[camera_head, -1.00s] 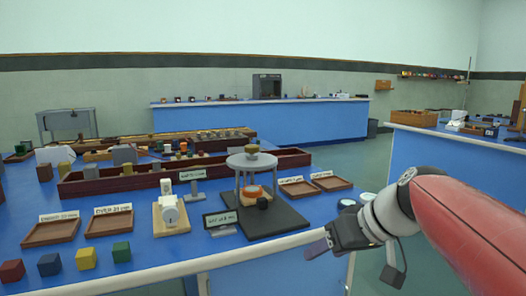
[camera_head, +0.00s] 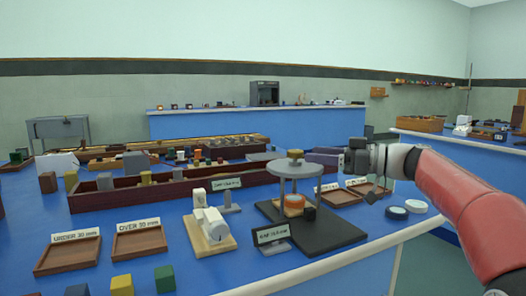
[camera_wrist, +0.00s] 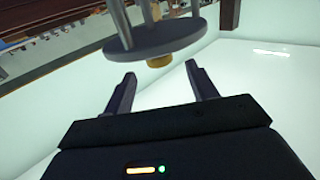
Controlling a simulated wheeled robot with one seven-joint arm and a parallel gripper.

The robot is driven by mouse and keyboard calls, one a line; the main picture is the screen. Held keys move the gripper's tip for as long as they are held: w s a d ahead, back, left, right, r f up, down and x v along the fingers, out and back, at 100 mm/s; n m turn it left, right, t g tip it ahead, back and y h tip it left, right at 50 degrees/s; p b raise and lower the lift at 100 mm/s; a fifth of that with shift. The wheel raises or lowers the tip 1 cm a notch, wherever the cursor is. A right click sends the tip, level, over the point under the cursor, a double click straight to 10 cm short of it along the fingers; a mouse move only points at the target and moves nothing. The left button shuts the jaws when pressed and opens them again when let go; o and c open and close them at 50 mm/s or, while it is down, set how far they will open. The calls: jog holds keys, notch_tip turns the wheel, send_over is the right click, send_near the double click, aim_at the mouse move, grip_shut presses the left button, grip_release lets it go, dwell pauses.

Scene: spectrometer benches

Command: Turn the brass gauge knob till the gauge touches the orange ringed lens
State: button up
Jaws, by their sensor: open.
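The gauge stand has a round grey top plate (camera_head: 294,168) on legs over a dark base (camera_head: 325,236). The brass knob (camera_head: 295,154) sits on top of the plate. The orange ringed lens (camera_head: 293,203) is under the plate, between the legs; the gap above it is too small to judge. My gripper (camera_head: 322,157) is at the knob's height, just right of it, pointing left. In the wrist view, tilted over, the brass knob (camera_wrist: 160,60) shows between and just beyond the two spread, empty fingertips (camera_wrist: 160,73). The knob is apart from both fingers.
A small dark sign (camera_head: 271,235) stands before the base, and a white device on a wooden board (camera_head: 210,240) is to its left. Brown trays (camera_head: 340,196) and round discs (camera_head: 397,212) lie right. A long dark red box (camera_head: 150,191) runs behind.

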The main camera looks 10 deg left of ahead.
aim_at(288, 153)
jog(key=p+x, duration=0.1)
jog(key=x, duration=0.7)
jog(key=c, duration=1)
jog(key=shift+f+t+b, duration=0.15)
jog(key=shift+t+b, duration=0.15)
jog(key=shift+b, duration=0.15)
